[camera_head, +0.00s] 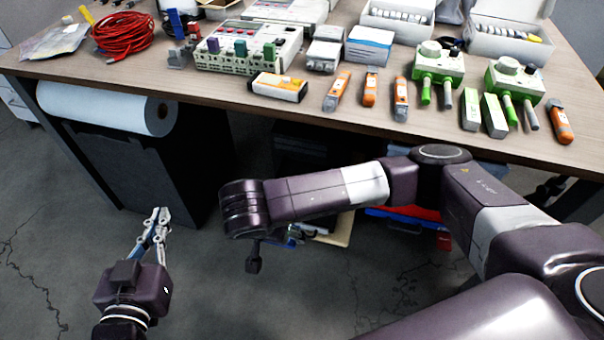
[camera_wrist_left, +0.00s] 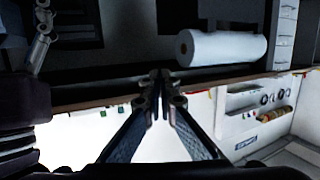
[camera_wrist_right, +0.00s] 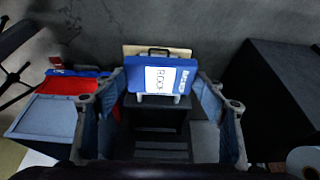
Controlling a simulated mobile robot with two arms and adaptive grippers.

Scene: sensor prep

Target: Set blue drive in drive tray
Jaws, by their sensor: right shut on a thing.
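In the right wrist view, the fingers of my right gripper (camera_wrist_right: 160,88) stand either side of a blue block with a white label, which I take as the blue drive (camera_wrist_right: 182,73). The gripper is shut on it. In the head view my right arm mostly hides that gripper, below the table's front edge. My left gripper (camera_head: 160,215) points up, low on the left, apart from the table. Its fingertips meet in the left wrist view (camera_wrist_left: 160,78), with nothing between them. I cannot single out the drive tray for sure; a white slotted unit (camera_head: 205,61) with coloured blocks stands on the table.
A white paper roll (camera_head: 105,107) hangs below. Red (camera_wrist_right: 72,85) and blue-grey bins lie low.

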